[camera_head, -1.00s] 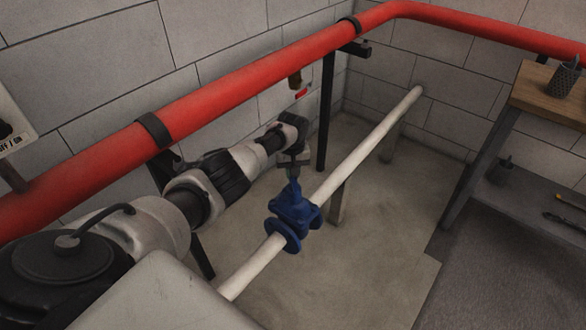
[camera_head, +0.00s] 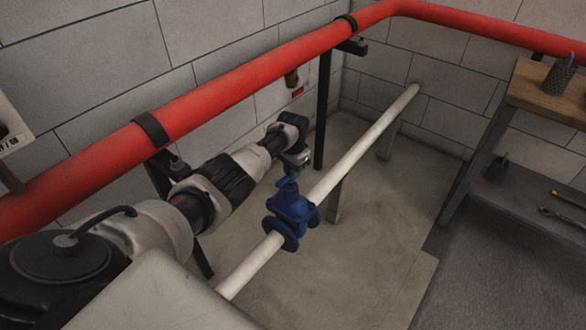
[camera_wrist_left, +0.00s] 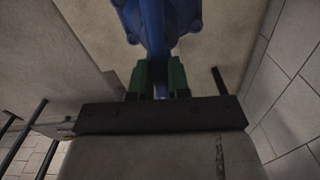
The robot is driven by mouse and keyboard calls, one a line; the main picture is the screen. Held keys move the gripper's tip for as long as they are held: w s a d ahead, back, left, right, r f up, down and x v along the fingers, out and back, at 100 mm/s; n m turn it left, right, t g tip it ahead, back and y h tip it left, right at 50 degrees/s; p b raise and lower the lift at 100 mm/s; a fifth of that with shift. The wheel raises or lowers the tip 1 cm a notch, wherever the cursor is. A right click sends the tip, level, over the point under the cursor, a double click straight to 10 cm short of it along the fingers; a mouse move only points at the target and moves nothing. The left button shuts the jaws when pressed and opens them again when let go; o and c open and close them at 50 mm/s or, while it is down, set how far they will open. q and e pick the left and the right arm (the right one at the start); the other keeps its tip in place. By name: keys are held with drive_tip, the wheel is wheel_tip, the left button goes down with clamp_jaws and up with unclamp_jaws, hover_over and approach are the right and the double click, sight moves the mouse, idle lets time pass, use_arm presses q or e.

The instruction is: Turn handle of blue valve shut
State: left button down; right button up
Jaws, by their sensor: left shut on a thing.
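The blue valve (camera_head: 291,210) sits on the white pipe in the middle of the head view, with flanges on either side. Its small handle (camera_head: 287,183) is on top, right beside my left gripper and partly hidden by it. My left gripper (camera_head: 293,170) reaches in from the left, over the pipe's far side. In the left wrist view, the green finger pads of my left gripper (camera_wrist_left: 159,78) are shut on a narrow blue part, the valve's handle. The blue valve body (camera_wrist_left: 158,22) fills the top of that view. My right gripper is not in view.
The white pipe (camera_head: 367,143) runs back to the wall on supports. A thick red pipe (camera_head: 235,88) on black posts runs along the wall, above and behind my left arm. A wooden-topped bench (camera_head: 545,90) stands at the right. The floor right of the valve is clear.

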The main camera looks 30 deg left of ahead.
use_arm(q)
drive_tip(key=m, duration=0.4)
drive_tip(key=shift+s+d+m, duration=0.1)
drive_tip(key=shift+d+m, duration=0.2)
drive_tip(key=shift+m, duration=0.1)
drive_tip(key=m, duration=0.3)
drive_tip(key=shift+s+d+m+p, duration=0.1)
drive_tip(key=shift+d+m+p, duration=0.05)
drive_tip(key=shift+m+p, duration=0.2)
drive_tip(key=m, duration=0.4)
drive_tip(key=shift+s+d, duration=0.1)
drive_tip(key=shift+s, duration=0.05)
drive_tip(key=m, duration=0.3)
drive_tip(key=shift+s+f, duration=0.1)
drive_tip(key=shift+s, duration=0.05)
drive_tip(key=shift+d+m, duration=0.1)
drive_tip(key=shift+m, duration=0.35)
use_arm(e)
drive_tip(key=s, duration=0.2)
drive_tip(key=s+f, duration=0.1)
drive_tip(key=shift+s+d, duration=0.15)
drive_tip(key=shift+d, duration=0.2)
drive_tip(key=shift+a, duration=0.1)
use_arm(q)
drive_tip(key=shift+s+m, duration=0.1)
drive_tip(key=shift+m, duration=0.2)
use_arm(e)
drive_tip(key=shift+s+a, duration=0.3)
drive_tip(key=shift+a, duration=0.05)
